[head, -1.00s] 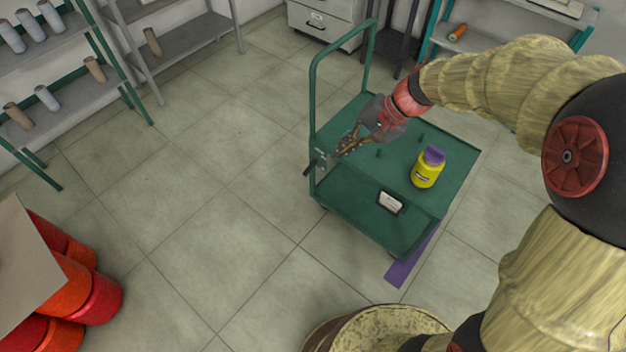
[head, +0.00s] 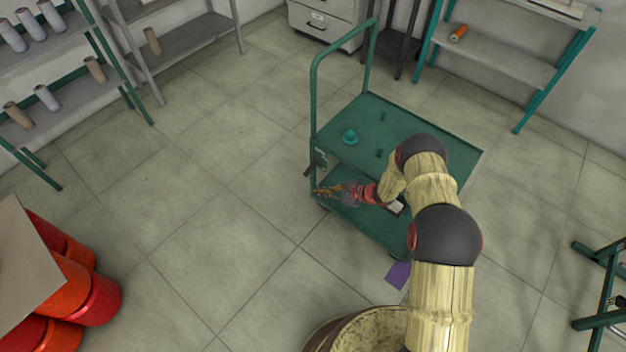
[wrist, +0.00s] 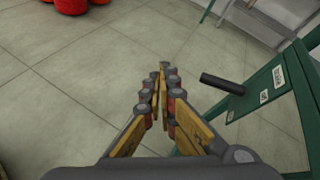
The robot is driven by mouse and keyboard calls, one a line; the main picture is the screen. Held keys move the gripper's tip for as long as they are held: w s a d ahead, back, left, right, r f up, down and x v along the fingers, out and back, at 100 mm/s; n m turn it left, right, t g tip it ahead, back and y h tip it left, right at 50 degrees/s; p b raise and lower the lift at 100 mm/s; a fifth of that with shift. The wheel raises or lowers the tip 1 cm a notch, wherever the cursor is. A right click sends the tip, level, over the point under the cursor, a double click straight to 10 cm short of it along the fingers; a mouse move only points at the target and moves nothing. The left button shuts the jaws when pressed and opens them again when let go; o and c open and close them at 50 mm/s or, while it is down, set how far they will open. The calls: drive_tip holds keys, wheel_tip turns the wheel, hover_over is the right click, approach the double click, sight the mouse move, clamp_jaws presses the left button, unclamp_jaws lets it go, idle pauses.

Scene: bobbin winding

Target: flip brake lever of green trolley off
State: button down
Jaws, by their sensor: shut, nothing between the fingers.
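The green trolley (head: 400,121) stands in the middle of the head view, with its tall push handle on the left. Its black brake lever (head: 311,169) sticks out at the left end, below a grey plate. In the wrist view the lever is a dark bar (wrist: 222,84) pointing left from the trolley's green end panel (wrist: 256,105). My gripper (head: 318,191) is shut and empty, just below the lever in the head view. In the wrist view the closed fingertips (wrist: 162,72) are left of the lever, apart from it.
My arm covers the deck's right part. Red drums (head: 95,300) stand at lower left, shelves (head: 190,35) at the back. A purple strip (head: 398,274) lies on the floor. Floor left of the trolley is clear.

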sight(311, 168)
wheel_tip(311, 168, down, 8)
drive_tip(key=s+d+m+t, duration=0.1)
drive_tip(key=m+t, duration=0.1)
drive_tip(key=m, duration=0.1)
drive_tip(key=w+d+f+m+t+h, duration=0.1)
drive_tip(key=w+d+m+t+h, duration=0.2)
drive_tip(key=w, duration=0.4)
drive_tip(key=w+a+f+y+b, duration=0.1)
drive_tip(key=w+a+f+b, duration=0.3)
drive_tip(key=w+a, duration=0.3)
drive_tip(key=shift+t, duration=0.4)
drive_tip(key=shift+s+r, duration=0.25)
drive_tip(key=shift+r, duration=0.9)
drive_tip(key=shift+s+r, duration=0.25)
drive_tip(key=shift+r, duration=0.9)
drive_tip(key=shift+s+r, duration=0.1)
